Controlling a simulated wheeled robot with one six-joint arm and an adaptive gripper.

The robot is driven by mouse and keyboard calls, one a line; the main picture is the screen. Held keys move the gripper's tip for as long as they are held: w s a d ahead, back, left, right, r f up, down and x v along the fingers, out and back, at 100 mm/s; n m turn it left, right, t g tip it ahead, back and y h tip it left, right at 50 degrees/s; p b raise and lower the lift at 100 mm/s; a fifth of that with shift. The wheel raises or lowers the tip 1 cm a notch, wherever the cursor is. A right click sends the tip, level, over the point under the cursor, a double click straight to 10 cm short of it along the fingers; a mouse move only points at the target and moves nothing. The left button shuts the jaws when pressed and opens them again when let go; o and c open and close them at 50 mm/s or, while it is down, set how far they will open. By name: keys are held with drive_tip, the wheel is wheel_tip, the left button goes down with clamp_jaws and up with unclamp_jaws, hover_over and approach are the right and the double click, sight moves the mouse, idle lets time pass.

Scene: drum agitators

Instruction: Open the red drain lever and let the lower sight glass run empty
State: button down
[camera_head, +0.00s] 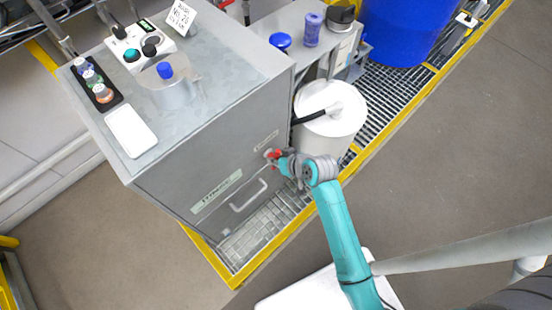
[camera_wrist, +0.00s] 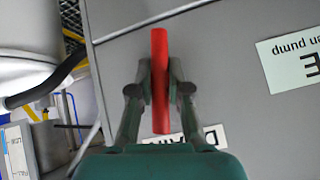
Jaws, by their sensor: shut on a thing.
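In the wrist view the lever stands nearly upright in the picture. My gripper (camera_wrist: 160,72) is shut on it, with one finger on each side. In the head view the red lever (camera_head: 272,153) shows at the tip of my gripper (camera_head: 281,160), partly covered by it.
A white drum (camera_head: 335,118) with a black hose (camera_head: 309,117) stands right of the cabinet (camera_head: 205,165) on a yellow-edged grating (camera_head: 262,235). A drawer handle (camera_head: 248,195) sits below the lever. A blue drum (camera_head: 400,30) stands behind. Open floor (camera_head: 450,170) lies to the right.

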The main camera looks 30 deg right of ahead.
drive_tip(key=shift+n+t+h, duration=0.4)
drive_tip(key=shift+h, duration=0.5)
drive_tip(key=c, duration=1.1)
unclamp_jaws()
drive_tip(key=v, duration=1.2)
drive_tip(key=shift+a, duration=0.15)
